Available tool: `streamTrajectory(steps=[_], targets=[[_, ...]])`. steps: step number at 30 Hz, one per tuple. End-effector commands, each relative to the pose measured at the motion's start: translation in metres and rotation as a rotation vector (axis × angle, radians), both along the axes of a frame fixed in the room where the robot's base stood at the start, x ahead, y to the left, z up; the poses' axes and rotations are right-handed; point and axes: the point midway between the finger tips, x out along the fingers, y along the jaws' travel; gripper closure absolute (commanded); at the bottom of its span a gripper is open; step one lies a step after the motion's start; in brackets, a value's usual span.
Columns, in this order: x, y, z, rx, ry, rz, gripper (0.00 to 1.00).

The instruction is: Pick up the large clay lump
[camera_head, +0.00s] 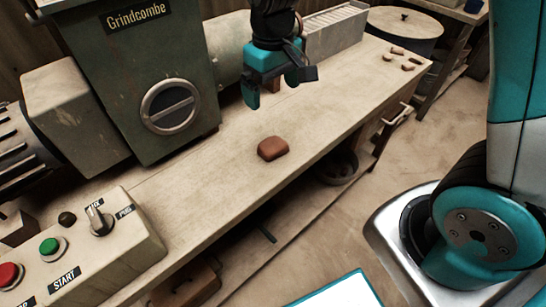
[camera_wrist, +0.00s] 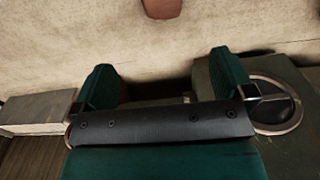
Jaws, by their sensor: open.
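A large reddish-brown clay lump (camera_head: 272,148) lies on the wooden bench near its front edge. In the wrist view, a brown lump (camera_wrist: 162,8) is cut off by the top edge, ahead of the fingers. My gripper (camera_head: 279,86) hangs above the bench, beyond the lump in the head view and apart from it. Its teal fingers are spread with nothing held between them, which the wrist view also shows (camera_wrist: 164,80).
Several small brown lumps (camera_head: 398,54) lie at the bench's far right end. The green press (camera_head: 135,75) stands behind at left. A control box (camera_head: 115,255) with buttons is at the front left. A brown thing partly shows behind my gripper. The bench around the lump is clear.

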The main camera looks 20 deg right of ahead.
Motion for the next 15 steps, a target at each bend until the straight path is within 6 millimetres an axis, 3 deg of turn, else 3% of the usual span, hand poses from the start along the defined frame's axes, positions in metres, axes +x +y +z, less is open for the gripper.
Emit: streamTrajectory(steps=[9, 15], targets=[[-0.002, -0.001, -0.072, -0.001, 0.007, -0.001, 0.0], [-0.002, 0.0, -0.104, 0.0, 0.004, 0.0, 0.0]])
